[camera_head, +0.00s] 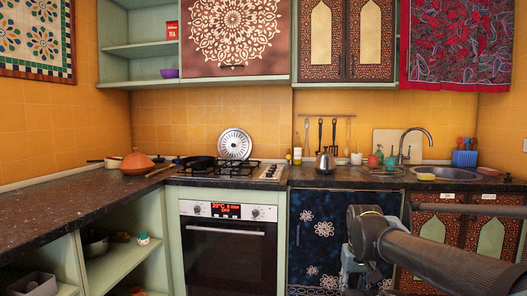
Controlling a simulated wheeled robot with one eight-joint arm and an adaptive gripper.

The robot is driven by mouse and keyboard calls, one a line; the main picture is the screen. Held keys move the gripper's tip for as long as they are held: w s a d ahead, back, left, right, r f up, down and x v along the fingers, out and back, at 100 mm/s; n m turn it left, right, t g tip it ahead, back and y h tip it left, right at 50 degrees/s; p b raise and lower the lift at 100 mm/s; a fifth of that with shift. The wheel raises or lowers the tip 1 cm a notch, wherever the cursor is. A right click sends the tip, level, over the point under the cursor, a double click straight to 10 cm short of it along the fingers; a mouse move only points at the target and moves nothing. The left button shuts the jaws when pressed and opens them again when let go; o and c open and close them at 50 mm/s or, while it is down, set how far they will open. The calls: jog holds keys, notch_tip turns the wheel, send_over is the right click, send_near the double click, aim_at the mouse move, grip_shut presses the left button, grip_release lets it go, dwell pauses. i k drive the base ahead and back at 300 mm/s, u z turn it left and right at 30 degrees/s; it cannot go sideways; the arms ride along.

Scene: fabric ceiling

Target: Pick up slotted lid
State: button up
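A round silver lid with radial slots and a dark centre (235,144) stands on edge behind the stove, apparently leaning against the orange tiled wall. It is in plain view, with only its lowest part close behind the hob. My dark arm shows at the lower right, well to the right of the lid and nearer to the camera. No gripper fingers can be made out in this view.
A dark pan (199,162) sits on the gas hob (228,170) just left of the lid. An orange tagine (136,162) stands further left, and a kettle (325,162) to the right. The left counter (75,210) is mostly clear. The oven (228,245) is closed.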

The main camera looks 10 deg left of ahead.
aim_at(235, 143)
jog(key=z, duration=0.1)
jog(key=k, duration=0.3)
jog(key=z, duration=0.4)
jog(key=i, duration=1.05)
jog(key=u, duration=0.6)
jog(key=i, duration=0.7)
jog(key=u, duration=0.4)
